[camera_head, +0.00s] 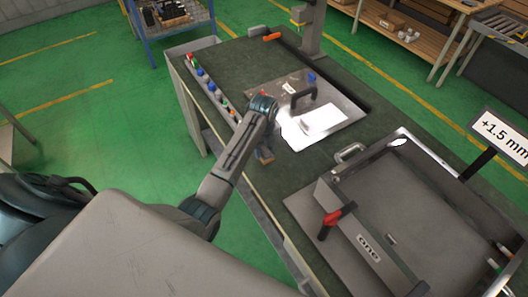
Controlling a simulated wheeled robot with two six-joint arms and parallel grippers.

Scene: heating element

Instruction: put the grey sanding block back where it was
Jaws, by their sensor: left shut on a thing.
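My left arm comes in from the left, and its gripper (266,148) is over the near left part of the dark green bench top (255,68). The gripper is shut on a small block (265,156) with a tan lower edge, apparently the grey sanding block. Most of the block is hidden by the gripper and arm, and I cannot tell whether it touches the bench. My right gripper is not in view.
A metal plate (340,124) with a dark handle (303,95) lies right of the gripper. A row of small coloured parts (204,80) lines the bench's left edge. A large metal box (440,200) with a red-handled clamp (338,217) stands at right, near a "+1.5 mm" sign (503,138).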

